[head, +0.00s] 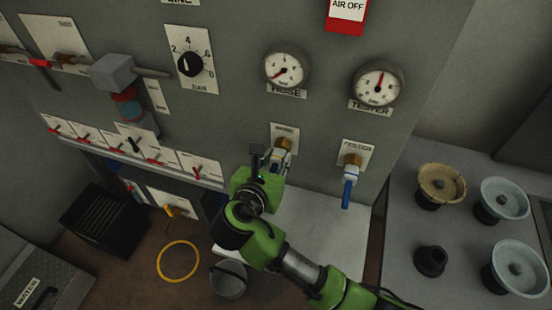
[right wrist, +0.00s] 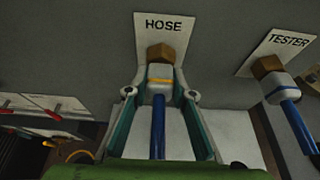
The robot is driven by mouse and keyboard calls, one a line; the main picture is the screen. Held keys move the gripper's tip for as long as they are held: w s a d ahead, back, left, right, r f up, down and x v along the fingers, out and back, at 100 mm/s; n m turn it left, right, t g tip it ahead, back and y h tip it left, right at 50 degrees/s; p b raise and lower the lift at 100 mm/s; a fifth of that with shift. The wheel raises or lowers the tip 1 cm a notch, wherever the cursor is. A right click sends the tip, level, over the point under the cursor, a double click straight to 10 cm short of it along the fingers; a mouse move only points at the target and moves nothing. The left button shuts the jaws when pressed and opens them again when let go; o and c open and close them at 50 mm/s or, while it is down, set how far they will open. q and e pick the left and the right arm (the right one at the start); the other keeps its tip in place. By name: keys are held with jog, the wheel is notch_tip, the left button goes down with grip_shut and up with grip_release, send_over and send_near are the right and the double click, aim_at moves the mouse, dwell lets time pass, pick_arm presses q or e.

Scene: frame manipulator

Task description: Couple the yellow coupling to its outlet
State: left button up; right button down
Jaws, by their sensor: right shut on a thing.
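My right gripper (head: 278,160) is at the outlet plate marked HOSE on the grey panel. In the right wrist view its two fingers (right wrist: 161,93) are shut on a white coupling with a yellow band (right wrist: 160,76), one finger on each side. A blue tail (right wrist: 158,125) runs from the coupling towards me. The brass outlet (right wrist: 160,53) is in line with the coupling's far end and looks to meet it; I cannot tell whether it is locked. In the head view the gripper partly hides the coupling. My left gripper is not in view.
A similar coupling with a blue tail (head: 349,188) hangs at the TESTER outlet (head: 354,160), close on the right. Two gauges (head: 286,70) sit above. A grey lever (head: 115,73) juts out at left. A yellow ring (head: 178,262) and a bucket (head: 229,279) are on the floor.

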jog(key=shift+w+d, duration=0.1)
jog(key=shift+w, duration=0.1)
jog(key=c, duration=1.6)
grip_release()
jog(key=shift+c, duration=0.2)
jog(key=v, duration=1.2)
